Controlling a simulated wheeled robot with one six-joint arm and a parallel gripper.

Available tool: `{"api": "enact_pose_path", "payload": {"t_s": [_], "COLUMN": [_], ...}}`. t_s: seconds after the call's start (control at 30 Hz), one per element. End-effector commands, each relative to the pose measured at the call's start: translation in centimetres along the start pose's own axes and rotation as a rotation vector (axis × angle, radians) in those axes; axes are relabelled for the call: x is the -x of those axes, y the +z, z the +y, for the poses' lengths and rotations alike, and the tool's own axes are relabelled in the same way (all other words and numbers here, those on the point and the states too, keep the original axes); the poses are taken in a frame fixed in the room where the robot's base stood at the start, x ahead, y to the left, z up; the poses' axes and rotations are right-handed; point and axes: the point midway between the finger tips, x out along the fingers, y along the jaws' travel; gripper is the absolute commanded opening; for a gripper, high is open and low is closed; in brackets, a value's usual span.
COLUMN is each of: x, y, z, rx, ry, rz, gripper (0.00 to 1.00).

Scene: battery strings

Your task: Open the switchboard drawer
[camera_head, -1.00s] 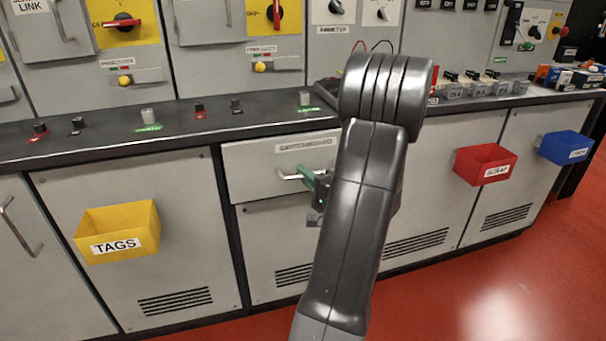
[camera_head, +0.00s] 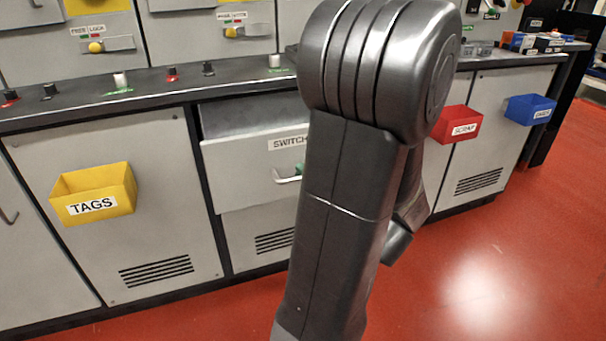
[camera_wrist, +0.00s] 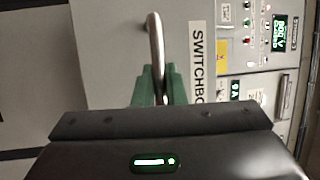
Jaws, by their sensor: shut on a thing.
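The switchboard drawer (camera_head: 240,180) is a light grey front with a label reading "SWITCH" in the head view. It stands out from the cabinet, and its open top shows behind the front. Its metal bar handle (camera_head: 284,180) is partly hidden by my arm. In the wrist view the handle (camera_wrist: 156,50) runs down between the green fingers of my gripper (camera_wrist: 160,88), which is shut on it. The drawer front (camera_wrist: 110,55) and part of its label show there too. In the head view only a bit of green finger (camera_head: 299,170) shows beside my arm.
A yellow TAGS bin (camera_head: 95,193) hangs left of the drawer. A red SCRAP bin (camera_head: 458,125) and a blue bin (camera_head: 530,108) hang to the right. The dark worktop (camera_head: 150,90) carries several small knobs above. The red floor (camera_head: 480,260) is clear in front.

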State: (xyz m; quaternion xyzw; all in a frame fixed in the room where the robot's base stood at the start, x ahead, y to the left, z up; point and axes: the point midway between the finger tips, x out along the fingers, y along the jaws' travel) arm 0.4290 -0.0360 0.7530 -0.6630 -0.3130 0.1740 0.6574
Motion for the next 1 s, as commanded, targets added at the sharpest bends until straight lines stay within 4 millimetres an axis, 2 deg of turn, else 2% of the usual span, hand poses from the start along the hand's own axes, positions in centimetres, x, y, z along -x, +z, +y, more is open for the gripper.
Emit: {"api": "enact_pose_path", "payload": {"t_s": [0.53,0.57,0.67,1.0], "x": [0.51,0.51,0.50,0.65], "y": [0.23,0.23,0.22,0.17], "z": [-0.03,-0.03,-0.04,-0.10], "rx": [-0.002,-0.002,-0.001,0.000], "ry": [0.002,0.002,0.001,0.001], "rz": [-0.001,-0.001,-0.001,0.000], "gripper": [0.00,0.13,0.32,0.32]}}
